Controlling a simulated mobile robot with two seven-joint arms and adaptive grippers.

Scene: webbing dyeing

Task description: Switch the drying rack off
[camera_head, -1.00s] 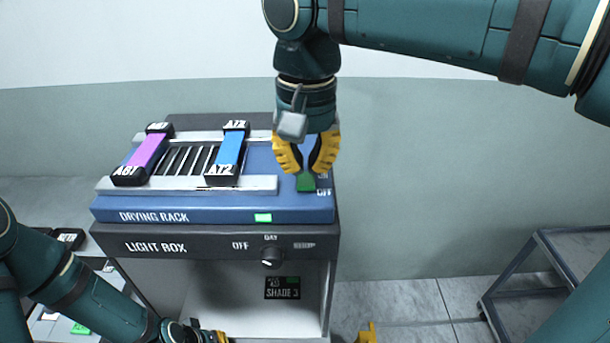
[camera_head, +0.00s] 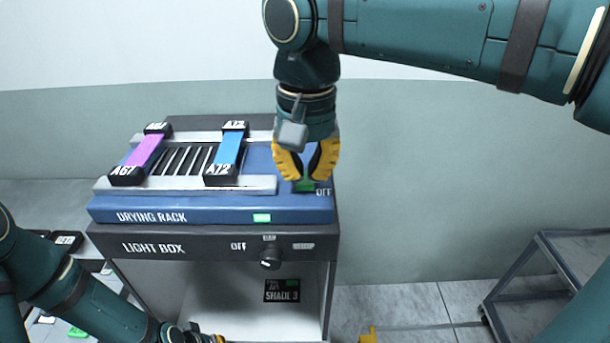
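The drying rack (camera_head: 220,214) is a blue unit with a slatted top and a green indicator (camera_head: 262,217) on its front. Its green switch (camera_head: 305,187) is on the top at the right, beside an "OFF" label (camera_head: 323,192). My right gripper (camera_head: 307,178) points down right over the switch, its yellow fingers curved inward with a gap between the tips. The fingers partly hide the switch and its other label; I cannot tell whether they touch it. My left gripper (camera_head: 214,339) is at the bottom edge, mostly cut off.
Two webbing samples, purple (camera_head: 145,151) and light blue (camera_head: 229,150), lie across the rack in black end holders. The light box (camera_head: 200,245) with a knob (camera_head: 270,258) is underneath. A grey cart (camera_head: 545,285) stands at the right.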

